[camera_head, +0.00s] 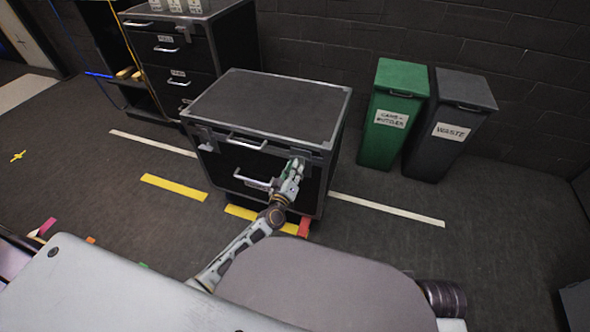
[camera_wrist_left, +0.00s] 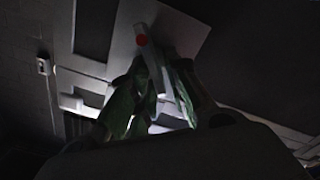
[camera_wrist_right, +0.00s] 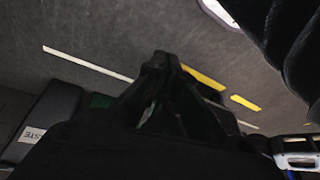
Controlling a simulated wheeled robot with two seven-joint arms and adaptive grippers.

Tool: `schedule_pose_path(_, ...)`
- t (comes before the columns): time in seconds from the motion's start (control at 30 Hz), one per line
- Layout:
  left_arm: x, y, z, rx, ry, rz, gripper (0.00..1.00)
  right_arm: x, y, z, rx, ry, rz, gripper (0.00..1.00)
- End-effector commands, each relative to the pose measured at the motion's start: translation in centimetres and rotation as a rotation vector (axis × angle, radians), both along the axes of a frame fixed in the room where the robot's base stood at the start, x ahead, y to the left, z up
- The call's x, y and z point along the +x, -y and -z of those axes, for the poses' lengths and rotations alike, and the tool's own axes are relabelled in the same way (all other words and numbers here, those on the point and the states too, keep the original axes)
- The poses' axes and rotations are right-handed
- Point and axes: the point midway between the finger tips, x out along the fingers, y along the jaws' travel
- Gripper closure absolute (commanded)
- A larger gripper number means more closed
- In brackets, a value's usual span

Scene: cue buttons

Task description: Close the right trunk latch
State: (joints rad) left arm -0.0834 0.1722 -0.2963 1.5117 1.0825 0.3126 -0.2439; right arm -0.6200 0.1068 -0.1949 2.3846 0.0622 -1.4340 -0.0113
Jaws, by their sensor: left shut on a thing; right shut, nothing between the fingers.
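The dark trunk (camera_head: 270,98) with metal edges stands in the middle of the head view, its lid down. The left trunk latch (camera_head: 206,140) is on its front at the left. My left gripper (camera_head: 295,169) is at the right end of the trunk's front and largely covers the right trunk latch there. In the left wrist view, the green-padded fingers (camera_wrist_left: 155,98) are shut on a narrow pale latch part with a red dot (camera_wrist_left: 142,40). How far the latch is turned is unclear. My right gripper (camera_wrist_right: 163,65) is shut and empty, over the floor in its wrist view.
A green bin (camera_head: 393,115) and a grey waste bin (camera_head: 450,125) stand right of the trunk. A dark drawer cabinet (camera_head: 176,58) stands behind it at the left.

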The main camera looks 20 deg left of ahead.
Motion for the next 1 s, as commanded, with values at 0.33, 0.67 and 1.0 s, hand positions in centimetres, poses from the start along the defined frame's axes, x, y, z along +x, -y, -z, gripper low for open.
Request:
schedule_pose_path(0.33,0.0,-0.5,0.5,-0.227,-0.007,-0.002,1.0,-0.3,0.0,-0.4,0.002,0.005,-0.003,1.0)
schedule_pose_path(0.67,0.0,-0.8,1.0,-0.463,-0.015,-0.001,1.0,-0.2,-0.3,0.5,0.02,0.029,-0.01,1.0)
schedule_pose_path(1.0,0.0,-0.9,1.6,-0.714,-0.024,-0.001,1.0,0.4,-1.1,3.0,0.055,0.062,-0.007,1.0)
